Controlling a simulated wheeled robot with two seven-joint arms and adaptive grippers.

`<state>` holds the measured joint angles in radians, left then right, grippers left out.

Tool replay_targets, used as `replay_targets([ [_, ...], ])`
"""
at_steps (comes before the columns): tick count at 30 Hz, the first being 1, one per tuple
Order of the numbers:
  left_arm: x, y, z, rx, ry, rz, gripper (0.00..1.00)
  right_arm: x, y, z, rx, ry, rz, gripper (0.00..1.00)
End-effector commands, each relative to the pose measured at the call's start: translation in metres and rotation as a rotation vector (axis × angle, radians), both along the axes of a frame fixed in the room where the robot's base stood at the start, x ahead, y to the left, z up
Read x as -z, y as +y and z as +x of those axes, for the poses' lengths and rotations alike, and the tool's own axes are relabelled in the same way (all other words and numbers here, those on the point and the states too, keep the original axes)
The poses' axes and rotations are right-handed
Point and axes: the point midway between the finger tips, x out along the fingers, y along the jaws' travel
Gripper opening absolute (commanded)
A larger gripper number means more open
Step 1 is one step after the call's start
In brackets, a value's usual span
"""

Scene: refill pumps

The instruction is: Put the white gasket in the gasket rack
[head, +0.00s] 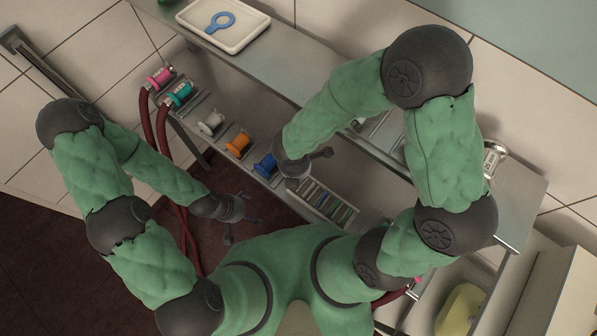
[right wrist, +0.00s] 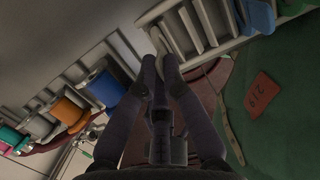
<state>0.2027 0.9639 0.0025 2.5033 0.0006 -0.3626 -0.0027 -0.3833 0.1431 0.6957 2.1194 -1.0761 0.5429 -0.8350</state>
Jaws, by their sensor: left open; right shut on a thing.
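The gasket rack (head: 331,202) is a pale slotted tray below the shelf in the head view, with several coloured pieces in its slots. It also shows at the top of the right wrist view (right wrist: 208,25). My right gripper (right wrist: 163,62) is shut on a thin pale piece, which looks like the white gasket (right wrist: 160,42), at the near end of the rack. Its fingers hide much of the gasket, and I cannot tell whether it sits in a slot. In the head view, my right arm hides the gasket. My left gripper (head: 241,229) is open and empty, left of the rack.
A row of spools holds pink (head: 159,78), teal (head: 179,94), white (head: 211,123), orange (head: 238,144) and blue (head: 265,165) ones. Dark red hoses (head: 160,130) hang at the left. A white tray (head: 250,32) with a blue ring tool (head: 220,21) stands on the upper shelf.

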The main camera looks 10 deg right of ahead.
Motion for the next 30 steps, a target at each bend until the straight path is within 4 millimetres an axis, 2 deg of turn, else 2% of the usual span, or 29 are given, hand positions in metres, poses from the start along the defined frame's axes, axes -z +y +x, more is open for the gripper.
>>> replay_targets([
  [24, 0.0054, 0.0000, 0.0001, 0.000, 0.000, 0.000, 0.92, 0.0059, 0.0000, 0.0001, 0.000, 0.000, 0.000, 0.00],
  [25, 0.0049, 0.0001, 0.0000, 0.000, 0.000, 0.000, 0.92, 0.0052, 0.0000, 0.0001, 0.000, 0.000, 0.000, 0.17],
  [27, 0.0047, 0.0000, 0.0000, 0.000, 0.000, 0.000, 0.92, 0.0050, 0.0000, 0.0001, 0.000, 0.000, 0.000, 0.36],
  [30, 0.0047, 0.0000, 0.0000, 0.000, 0.000, 0.000, 0.92, 0.0051, 0.0000, 0.0000, 0.000, 0.000, 0.000, 0.36],
])
